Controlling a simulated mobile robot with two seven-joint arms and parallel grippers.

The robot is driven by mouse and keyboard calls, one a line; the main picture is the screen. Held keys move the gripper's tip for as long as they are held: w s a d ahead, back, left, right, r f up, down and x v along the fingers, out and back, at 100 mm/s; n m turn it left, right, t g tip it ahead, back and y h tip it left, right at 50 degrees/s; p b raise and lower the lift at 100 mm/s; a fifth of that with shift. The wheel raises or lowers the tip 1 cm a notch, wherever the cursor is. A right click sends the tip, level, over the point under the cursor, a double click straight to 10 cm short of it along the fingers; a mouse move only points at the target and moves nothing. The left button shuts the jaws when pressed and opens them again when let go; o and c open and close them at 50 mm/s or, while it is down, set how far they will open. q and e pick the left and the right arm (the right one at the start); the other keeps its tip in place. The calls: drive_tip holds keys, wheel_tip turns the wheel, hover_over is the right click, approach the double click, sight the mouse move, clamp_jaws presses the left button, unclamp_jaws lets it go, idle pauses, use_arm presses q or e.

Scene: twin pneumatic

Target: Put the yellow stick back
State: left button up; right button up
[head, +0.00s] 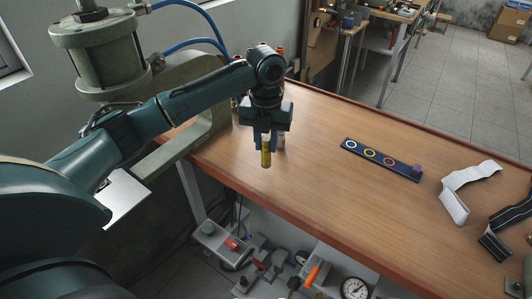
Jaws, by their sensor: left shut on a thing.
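My left gripper (265,137) is over the left part of the wooden table, pointing down. A dark blue holder strip (381,160) lies to the right on the table. It carries a white, a yellow and an orange-red ring, and a purple block stands at its right end. My right gripper is not in view.
The wooden table (330,190) is clear between gripper and strip. A white folded strap (463,190) and a black one (505,225) lie at the right. A large green pneumatic press (105,55) stands at the left. Red-topped items behind my arm are mostly hidden. Gauges and tools sit below the table's front edge.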

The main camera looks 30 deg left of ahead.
sight(266, 154)
use_arm(q)
drive_tip(key=shift+f, duration=1.95)
drive_tip(key=shift+f, duration=0.1)
drive_tip(key=o, duration=0.9)
wheel_tip(266, 154, up, 12)
drive_tip(key=shift+r+b, duration=0.15)
drive_tip(key=shift+b, duration=0.35)
drive_tip(key=shift+s, duration=0.1)
